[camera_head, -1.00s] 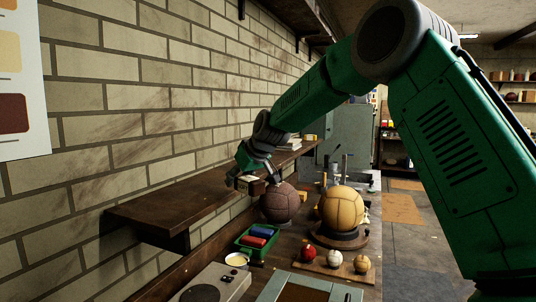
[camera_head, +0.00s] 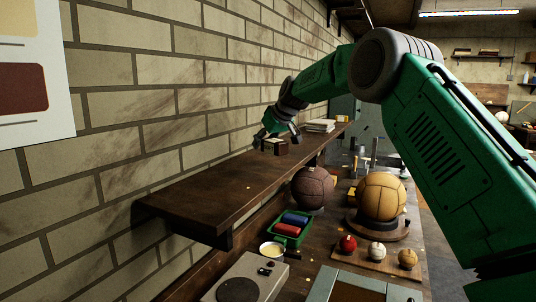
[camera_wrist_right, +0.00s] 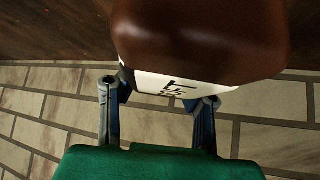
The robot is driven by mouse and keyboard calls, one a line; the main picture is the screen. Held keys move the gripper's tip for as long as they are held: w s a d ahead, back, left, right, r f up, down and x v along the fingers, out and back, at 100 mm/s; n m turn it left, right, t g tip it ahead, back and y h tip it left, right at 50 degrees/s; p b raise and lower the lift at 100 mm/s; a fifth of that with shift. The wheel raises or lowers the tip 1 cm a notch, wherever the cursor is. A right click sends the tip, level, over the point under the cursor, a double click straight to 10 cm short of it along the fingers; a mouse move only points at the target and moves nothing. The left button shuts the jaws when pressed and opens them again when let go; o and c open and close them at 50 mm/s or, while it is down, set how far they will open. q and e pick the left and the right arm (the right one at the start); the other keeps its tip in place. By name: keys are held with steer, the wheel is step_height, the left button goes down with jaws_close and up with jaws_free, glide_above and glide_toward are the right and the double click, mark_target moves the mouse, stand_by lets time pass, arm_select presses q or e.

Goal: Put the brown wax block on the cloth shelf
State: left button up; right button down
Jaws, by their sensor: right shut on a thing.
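My right gripper (camera_head: 277,136) is shut on the brown wax block (camera_head: 276,148), high by the brick wall. In the right wrist view the gripper's two fingers (camera_wrist_right: 157,98) reach to the glossy brown block (camera_wrist_right: 200,35), which has a white band with dark lettering. The long dark wooden shelf (camera_head: 195,196) runs along the wall, with a stack of pale folded cloths (camera_head: 320,125) towards its far end. The block is over the shelf, short of the cloths; I cannot tell whether it touches the wood. My left gripper is not in view.
Below the shelf, the bench holds a dark brown ball (camera_head: 312,188), a tan ball (camera_head: 380,196) on a stand, a green tray (camera_head: 288,231) with coloured blocks, and several small balls on a board. The shelf's near end is clear. A yellow item (camera_head: 341,118) lies beyond the cloths.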

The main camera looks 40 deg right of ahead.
mark_target(264, 162)
steer(key=shift+w+d+f, duration=0.1)
steer(key=shift+f, duration=0.25)
steer(key=shift+d+f, duration=0.15)
steer(key=shift+f, duration=0.8)
steer(key=shift+d+f, duration=0.15)
steer(key=shift+f, duration=0.75)
steer(key=c, duration=1.1)
jaws_free()
steer(key=shift+a, duration=0.1)
steer(key=shift+o, duration=0.2)
steer(key=shift+a, duration=0.1)
steer(key=shift+s+r, duration=0.45)
steer(key=shift+r, duration=0.05)
steer(key=b+v, duration=0.1)
steer(key=v, duration=1)
steer(key=shift+b, duration=0.3)
steer(key=shift+f, duration=0.1)
